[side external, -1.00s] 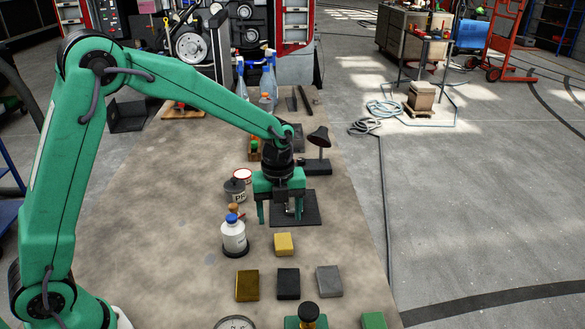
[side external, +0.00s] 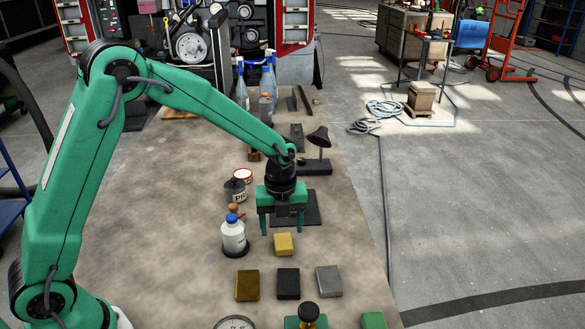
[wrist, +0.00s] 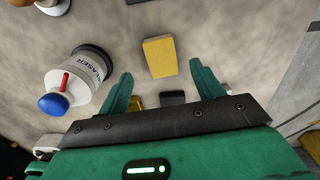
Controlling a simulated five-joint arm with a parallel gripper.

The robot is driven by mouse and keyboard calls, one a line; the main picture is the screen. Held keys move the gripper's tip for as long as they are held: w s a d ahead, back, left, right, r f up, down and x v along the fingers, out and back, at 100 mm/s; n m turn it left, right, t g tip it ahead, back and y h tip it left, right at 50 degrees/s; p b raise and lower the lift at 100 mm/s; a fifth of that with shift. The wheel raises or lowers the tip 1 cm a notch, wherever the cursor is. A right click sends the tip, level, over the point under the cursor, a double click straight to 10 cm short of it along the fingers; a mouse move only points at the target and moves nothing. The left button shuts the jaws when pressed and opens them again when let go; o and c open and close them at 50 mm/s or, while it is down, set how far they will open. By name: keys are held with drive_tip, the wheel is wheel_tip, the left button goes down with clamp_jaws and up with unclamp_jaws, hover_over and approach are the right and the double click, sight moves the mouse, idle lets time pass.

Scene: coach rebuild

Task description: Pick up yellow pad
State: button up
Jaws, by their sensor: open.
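The yellow pad (side external: 284,244) is a small flat block lying on the workbench, just in front of my gripper in the side view. It also shows in the wrist view (wrist: 159,56), beyond and between my two fingertips. My gripper (side external: 282,227) points down with its green fingers spread apart. It is open and empty, and no contact with the pad shows. The fingertips also show in the wrist view (wrist: 162,74).
A white bottle with a blue cap (side external: 234,237) stands close to the left. Brownish-gold (side external: 247,285), black (side external: 288,284) and grey (side external: 328,280) blocks lie in front. A dark plate (side external: 312,208) and a lamp (side external: 318,138) are behind. Bare bench lies right of the pad.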

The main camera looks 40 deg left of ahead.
sight(283, 241)
drive_tip(key=shift+w+d+f, duration=0.1)
drive_tip(key=shift+f, duration=2)
drive_tip(key=c, duration=1)
